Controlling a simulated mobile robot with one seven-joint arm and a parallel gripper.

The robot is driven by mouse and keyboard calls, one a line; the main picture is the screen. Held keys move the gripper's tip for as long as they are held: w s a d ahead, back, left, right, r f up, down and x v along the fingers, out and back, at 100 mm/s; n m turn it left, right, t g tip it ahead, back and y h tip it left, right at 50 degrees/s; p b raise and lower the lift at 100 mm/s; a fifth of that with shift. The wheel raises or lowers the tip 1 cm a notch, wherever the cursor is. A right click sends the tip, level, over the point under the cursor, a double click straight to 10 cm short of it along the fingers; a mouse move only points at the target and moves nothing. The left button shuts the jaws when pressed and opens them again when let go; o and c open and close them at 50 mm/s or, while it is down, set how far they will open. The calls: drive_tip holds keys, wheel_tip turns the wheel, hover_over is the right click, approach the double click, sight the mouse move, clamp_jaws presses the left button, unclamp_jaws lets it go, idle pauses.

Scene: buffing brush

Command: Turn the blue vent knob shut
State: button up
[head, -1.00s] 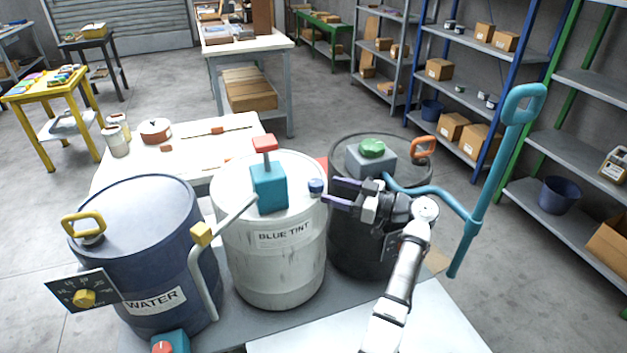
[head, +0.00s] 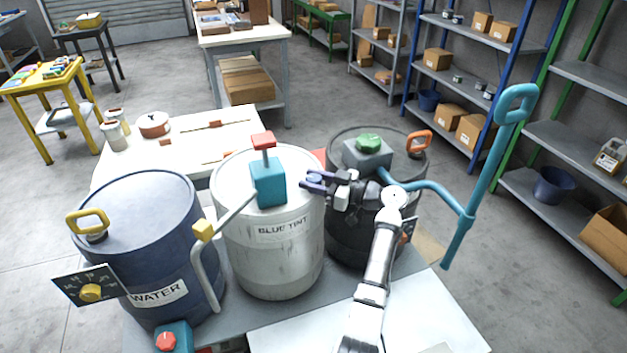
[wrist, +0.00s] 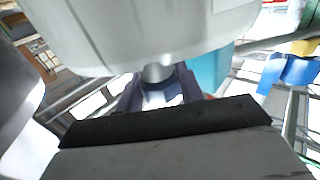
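The blue vent knob (wrist: 158,97) sits on a short silver stem on the white BLUE TINT drum (head: 275,238), at the right of its top. In the wrist view it lies between the two dark fingers of my gripper (wrist: 160,88). In the head view my gripper (head: 312,181) reaches the drum's right rim from the right, with its fingers apart around the knob's place. The fingers largely hide the knob there. I cannot tell whether they press on it or only stand around it.
A teal box with a red-topped lever (head: 268,180) stands on the drum. The blue WATER drum (head: 135,235) is at left. A dark drum (head: 345,235) with a green knob (head: 368,142) stands behind my arm. A teal pipe handle (head: 490,165) rises at right.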

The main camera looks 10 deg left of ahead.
drive_tip(key=shift+c, duration=0.9)
drive_tip(key=shift+f+m+t+b, duration=0.1)
drive_tip(key=shift+m+t+b, duration=0.2)
drive_tip(key=shift+t+b, duration=0.2)
drive_tip(key=m+t+h+b, duration=0.1)
drive_tip(key=m+t+b, duration=0.1)
drive_tip(key=t, duration=0.1)
drive_tip(key=shift+f, duration=0.15)
drive_tip(key=m+t+h+b, duration=0.1)
drive_tip(key=t, duration=0.1)
drive_tip(key=m+t+h, duration=0.2)
drive_tip(key=shift+s+r+m+t+b, duration=0.1)
drive_tip(key=shift+r+m+t+b, duration=0.1)
drive_tip(key=shift+m+t+b, duration=0.15)
drive_tip(key=m+t+h, duration=0.1)
drive_tip(key=m+t+h+p, duration=0.2)
drive_tip(key=shift+r+t+h, duration=0.25)
drive_tip(key=shift+h, duration=0.15)
drive_tip(key=shift+m+t+h+p, duration=0.7)
drive_tip(key=shift+m+h+p, duration=0.25)
drive_tip(key=shift+h+p, duration=0.3)
drive_tip(key=shift+h, duration=0.25)
drive_tip(key=shift+f+m+t+h+p, duration=0.15)
drive_tip(key=shift+m+t+h+p, duration=0.2)
drive_tip(key=shift+m+p, duration=0.2)
